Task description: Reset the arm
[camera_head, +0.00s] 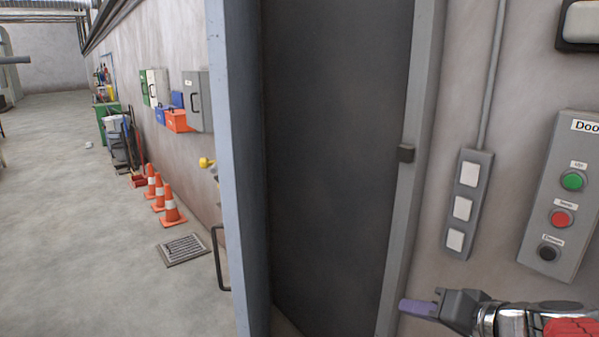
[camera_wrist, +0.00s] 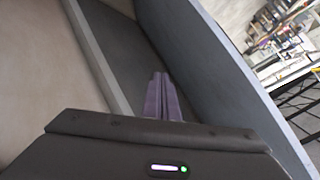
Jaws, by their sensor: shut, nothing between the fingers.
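My gripper (camera_head: 418,307) shows at the bottom right in the head view, its purple fingers pointing left across the lower part of the door frame. In the wrist view my gripper (camera_wrist: 163,95) shows its purple fingers shut together, with nothing between them. Behind them lie the dark doorway and the edge of the open door. The arm reaches in from the lower right corner, and most of it is out of the picture.
A grey-blue door (camera_head: 240,170) stands open left of the dark doorway (camera_head: 335,150). A switch strip (camera_head: 467,205) and a door control panel (camera_head: 562,195) are on the right wall. Orange cones (camera_head: 170,207) and a floor grate (camera_head: 184,250) lie left. The left floor is mostly free.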

